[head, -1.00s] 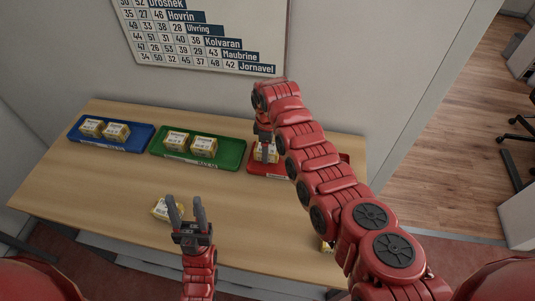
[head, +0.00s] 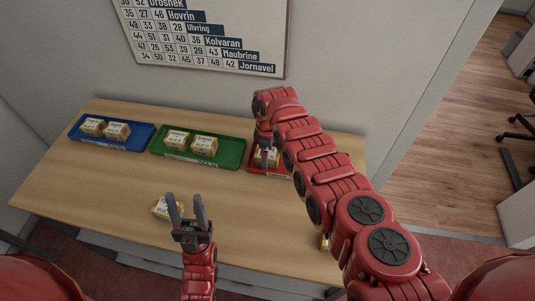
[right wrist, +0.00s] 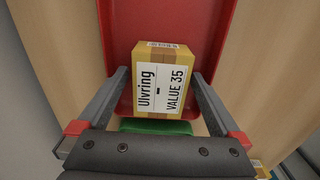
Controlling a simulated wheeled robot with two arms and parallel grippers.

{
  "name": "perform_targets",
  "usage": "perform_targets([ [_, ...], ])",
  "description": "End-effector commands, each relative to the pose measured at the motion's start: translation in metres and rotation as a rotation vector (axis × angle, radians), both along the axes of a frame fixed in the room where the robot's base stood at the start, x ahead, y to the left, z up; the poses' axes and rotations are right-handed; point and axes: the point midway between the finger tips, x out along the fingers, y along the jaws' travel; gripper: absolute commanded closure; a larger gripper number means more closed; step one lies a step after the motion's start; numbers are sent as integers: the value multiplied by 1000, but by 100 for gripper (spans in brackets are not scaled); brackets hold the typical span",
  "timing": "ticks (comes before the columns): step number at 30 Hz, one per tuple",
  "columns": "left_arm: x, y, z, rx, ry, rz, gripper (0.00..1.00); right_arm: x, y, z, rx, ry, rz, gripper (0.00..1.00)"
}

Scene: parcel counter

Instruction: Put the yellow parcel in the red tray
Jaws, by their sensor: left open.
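A yellow parcel (right wrist: 165,80) labelled "Ulvring - VALUE 35" is between the fingers of my right gripper (right wrist: 162,78). The fingertips lie against its two sides. It also shows in the head view (head: 273,154), partly covered by a finger. The parcel is over the red tray (head: 257,167), whose floor and rim show in the right wrist view (right wrist: 116,30). I cannot tell whether it touches the tray floor. My right arm hides the tray's right part. My left gripper (head: 186,211) is open and empty, above the table's front part.
A green tray (head: 240,160) and a blue tray (head: 85,143), each with two parcels, stand left of the red one. A loose parcel (head: 161,207) lies beside my left gripper; another (head: 324,243) is partly hidden near the front edge. The table's middle (head: 120,185) is clear.

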Motion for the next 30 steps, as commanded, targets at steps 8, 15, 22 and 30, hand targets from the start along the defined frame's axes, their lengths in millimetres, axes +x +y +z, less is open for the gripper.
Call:
perform_targets([
  [8, 0, 0, 4, 0, 0, 0, 50, 1, 0, 9, 0, -1, 0, 0],
  [15, 0, 0, 5, 0, 0, 0, 50, 1, 0, 36, 3, -4, -2, 0],
  [22, 0, 0, -15, 0, 0, 0, 50, 2, 0, 80, 2, -6, -2, 0],
  [30, 0, 0, -22, 0, 0, 0, 50, 1, 0, 118, 1, -2, -1, 0],
])
